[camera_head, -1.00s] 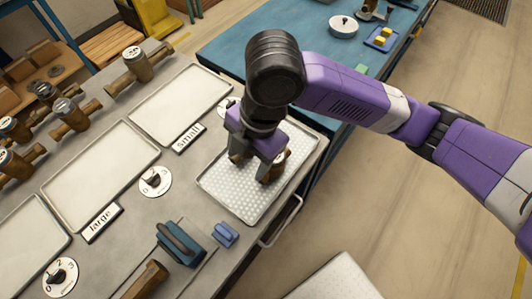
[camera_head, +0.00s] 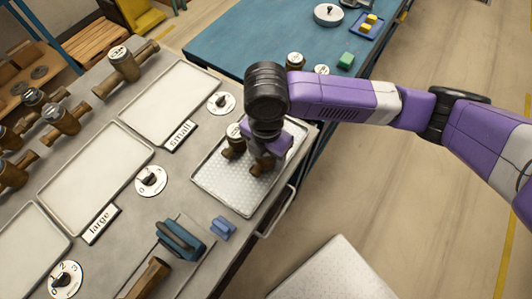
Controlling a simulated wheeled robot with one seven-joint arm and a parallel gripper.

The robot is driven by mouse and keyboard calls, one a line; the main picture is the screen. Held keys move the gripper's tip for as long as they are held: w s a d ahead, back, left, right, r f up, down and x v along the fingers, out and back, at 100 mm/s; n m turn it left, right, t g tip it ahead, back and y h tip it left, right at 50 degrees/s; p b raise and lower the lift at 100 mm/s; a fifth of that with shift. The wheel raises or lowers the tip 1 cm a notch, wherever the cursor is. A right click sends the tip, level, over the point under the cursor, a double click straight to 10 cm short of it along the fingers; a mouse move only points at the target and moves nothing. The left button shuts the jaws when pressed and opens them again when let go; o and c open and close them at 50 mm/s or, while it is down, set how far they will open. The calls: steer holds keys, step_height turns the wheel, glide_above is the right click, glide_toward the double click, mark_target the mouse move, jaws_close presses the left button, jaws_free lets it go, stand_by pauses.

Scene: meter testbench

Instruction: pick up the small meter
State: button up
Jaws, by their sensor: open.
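A small brown meter (camera_head: 234,148) with a pale round dial stands in the dimpled tray (camera_head: 238,198) near the bench's right edge. My gripper (camera_head: 263,160) is over the same tray, at the right side of this meter, and is open. The purple gripper body and black wrist hide part of the meter and the space between the fingers. I cannot tell whether a finger touches the meter.
Flat trays lie left, beside the "small" (camera_head: 179,136) and "large" (camera_head: 101,223) labels. Several brown meters (camera_head: 62,119) stand at the far left. A teal-handled tool (camera_head: 180,238) and a blue block (camera_head: 222,228) lie in front. A blue table (camera_head: 235,43) is behind.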

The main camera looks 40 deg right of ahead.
steer(key=shift+f, duration=0.15)
steer(key=shift+c, duration=0.2)
jaws_close()
step_height(320, 180, up, 20)
steer(key=b, duration=0.1)
steer(key=shift+f, duration=0.25)
